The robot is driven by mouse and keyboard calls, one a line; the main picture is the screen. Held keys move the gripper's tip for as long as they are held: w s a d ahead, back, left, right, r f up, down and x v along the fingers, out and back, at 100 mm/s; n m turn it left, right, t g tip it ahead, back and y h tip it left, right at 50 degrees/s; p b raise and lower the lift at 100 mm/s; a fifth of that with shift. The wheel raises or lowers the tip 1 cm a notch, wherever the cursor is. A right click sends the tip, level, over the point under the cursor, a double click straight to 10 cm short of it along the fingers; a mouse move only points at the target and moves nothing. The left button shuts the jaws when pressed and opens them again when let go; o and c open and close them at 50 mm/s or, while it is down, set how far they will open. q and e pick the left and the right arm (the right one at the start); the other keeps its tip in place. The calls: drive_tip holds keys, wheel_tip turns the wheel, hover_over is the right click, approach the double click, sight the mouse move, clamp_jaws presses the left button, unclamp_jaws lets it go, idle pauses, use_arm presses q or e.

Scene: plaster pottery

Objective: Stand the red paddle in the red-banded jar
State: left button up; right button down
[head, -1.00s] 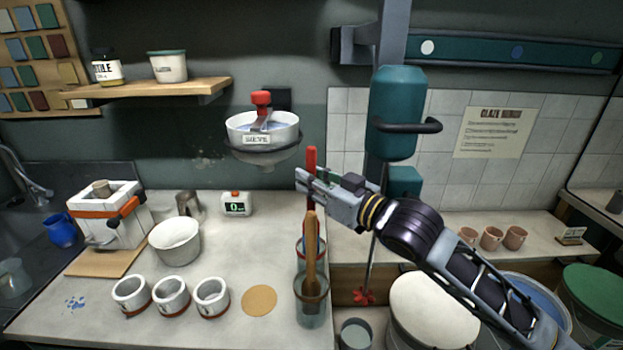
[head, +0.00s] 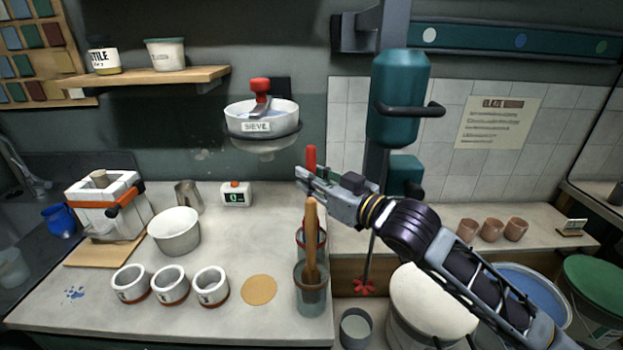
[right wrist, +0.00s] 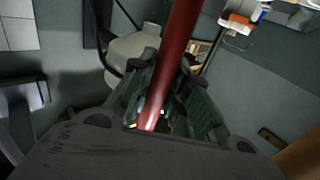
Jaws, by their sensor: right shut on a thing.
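My right gripper (head: 318,184) is shut on the red paddle (head: 311,158). Its red shaft stands upright above the fingers in the head view. In the right wrist view the red shaft (right wrist: 175,50) passes between the fingers. The red-banded jar (head: 301,238) stands on the counter below the gripper, partly hidden behind a front jar and its wooden tool. The paddle's lower end is hidden, so I cannot tell whether it is inside the jar. My left gripper is not in view.
A front jar (head: 311,300) holds a wooden-handled tool (head: 311,230) close before the red-banded jar. A cork-coloured disc (head: 259,289) and several white cups lie to the left. The sieve bowl (head: 262,120) hangs on the wall behind. Buckets stand at the right.

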drive_tip(key=c, duration=1.4)
unclamp_jaws()
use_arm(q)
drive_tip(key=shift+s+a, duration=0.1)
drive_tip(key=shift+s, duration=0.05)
use_arm(e)
drive_tip(key=shift+o, duration=0.6)
drive_tip(key=v, duration=0.7)
drive_tip(key=shift+s+d, duration=0.2)
